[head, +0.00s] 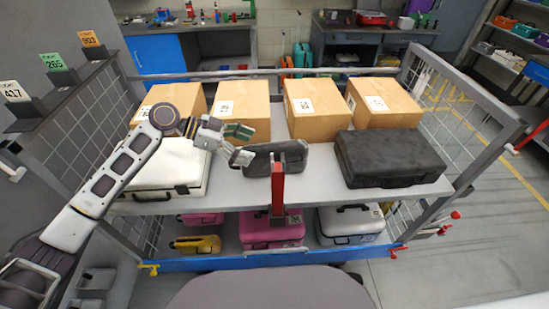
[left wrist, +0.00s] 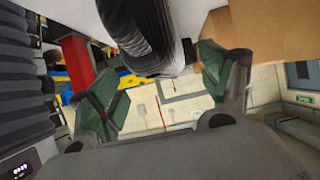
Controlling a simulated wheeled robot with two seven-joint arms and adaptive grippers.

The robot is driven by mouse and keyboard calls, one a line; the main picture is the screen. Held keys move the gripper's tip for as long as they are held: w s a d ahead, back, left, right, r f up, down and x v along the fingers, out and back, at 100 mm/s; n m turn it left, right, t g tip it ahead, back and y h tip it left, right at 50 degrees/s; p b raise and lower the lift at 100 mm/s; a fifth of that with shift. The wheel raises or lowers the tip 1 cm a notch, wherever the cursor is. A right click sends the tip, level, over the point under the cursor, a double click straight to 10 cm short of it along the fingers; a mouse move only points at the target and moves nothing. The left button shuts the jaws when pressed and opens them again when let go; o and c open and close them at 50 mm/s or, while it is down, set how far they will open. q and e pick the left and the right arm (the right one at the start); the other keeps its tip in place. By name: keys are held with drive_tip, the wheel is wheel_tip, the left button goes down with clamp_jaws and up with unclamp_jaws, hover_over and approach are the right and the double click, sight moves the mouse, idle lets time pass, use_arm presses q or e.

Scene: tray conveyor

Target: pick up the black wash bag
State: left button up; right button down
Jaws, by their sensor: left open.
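The black wash bag (head: 287,156) lies on the upper shelf, between the white case and the large black case. In the left wrist view the bag (left wrist: 140,30) shows as a dark ribbed shape at the top, between the finger directions. My left gripper (head: 245,144) is at the left end of the bag, fingers spread and pointing right. In the left wrist view the gripper (left wrist: 158,88) is open with green pads; I cannot tell whether either finger touches the bag. My right gripper is not in view.
Several cardboard boxes (head: 311,107) stand behind the bag. A white case (head: 165,168) lies left, under my arm, and a large black case (head: 388,157) right. A red upright (head: 278,190) stands at the shelf's front edge. A pink case (head: 270,230) is below.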

sight(256, 147)
use_arm(q)
drive_tip(key=shift+d, duration=0.1)
drive_tip(key=shift+p+x, duration=0.45)
drive_tip(key=shift+x, duration=0.5)
drive_tip(key=shift+p+x, duration=0.35)
drive_tip(key=shift+x, duration=1.1)
drive_tip(key=shift+w+d, duration=0.1)
drive_tip(key=shift+w, duration=0.05)
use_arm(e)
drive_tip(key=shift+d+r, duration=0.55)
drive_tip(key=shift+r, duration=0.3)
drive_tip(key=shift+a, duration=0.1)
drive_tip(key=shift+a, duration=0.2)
use_arm(q)
drive_tip(key=c, duration=1.2)
drive_tip(key=shift+c, duration=1)
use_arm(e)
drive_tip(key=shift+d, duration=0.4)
use_arm(q)
drive_tip(key=shift+r, duration=0.15)
